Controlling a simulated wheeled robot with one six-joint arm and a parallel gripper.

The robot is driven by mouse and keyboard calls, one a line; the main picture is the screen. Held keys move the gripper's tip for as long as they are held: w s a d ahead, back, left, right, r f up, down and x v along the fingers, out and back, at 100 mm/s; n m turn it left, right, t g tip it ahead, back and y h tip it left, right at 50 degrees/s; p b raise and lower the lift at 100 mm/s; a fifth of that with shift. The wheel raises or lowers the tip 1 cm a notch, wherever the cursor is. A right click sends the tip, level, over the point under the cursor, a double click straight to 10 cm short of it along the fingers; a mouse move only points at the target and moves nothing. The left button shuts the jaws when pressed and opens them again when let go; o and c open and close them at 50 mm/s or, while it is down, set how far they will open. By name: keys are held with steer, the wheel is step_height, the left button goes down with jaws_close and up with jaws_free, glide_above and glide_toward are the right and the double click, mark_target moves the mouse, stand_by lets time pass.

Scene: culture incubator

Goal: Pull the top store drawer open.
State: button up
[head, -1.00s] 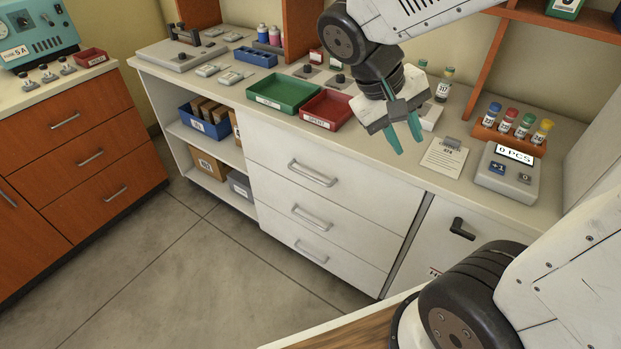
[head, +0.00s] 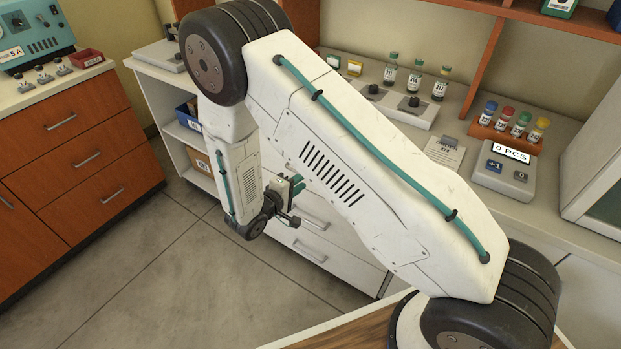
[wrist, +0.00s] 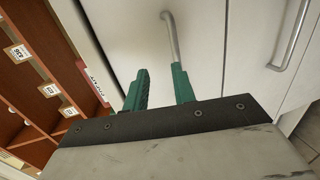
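The top store drawer's white front (wrist: 130,35) fills the middle of the wrist view and looks shut. Its metal bar handle (wrist: 170,32) runs down towards my fingers, and its lower end is at the right finger's tip. My gripper (wrist: 160,82) is open, its two teal fingers apart with nothing between them. The handle is not clearly between the fingers, and I cannot tell whether the right one touches it. In the head view my gripper (head: 292,200) is in front of the drawer unit, and my arm hides the top handle.
The second drawer's handle (wrist: 292,35) is beside the top one in the wrist view; it also shows in the head view (head: 313,220). The counter above holds vials, a counting device (head: 503,172) and a card (head: 445,152). The floor (head: 150,260) to the left is clear.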

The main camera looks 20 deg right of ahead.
steer(key=shift+n+t+y, duration=0.3)
steer(key=shift+t, duration=0.2)
steer(key=w+d+f, duration=0.4)
steer(key=d, duration=0.1)
steer(key=shift+w+d, duration=0.1)
steer(key=shift+w, duration=0.2)
jaws_close()
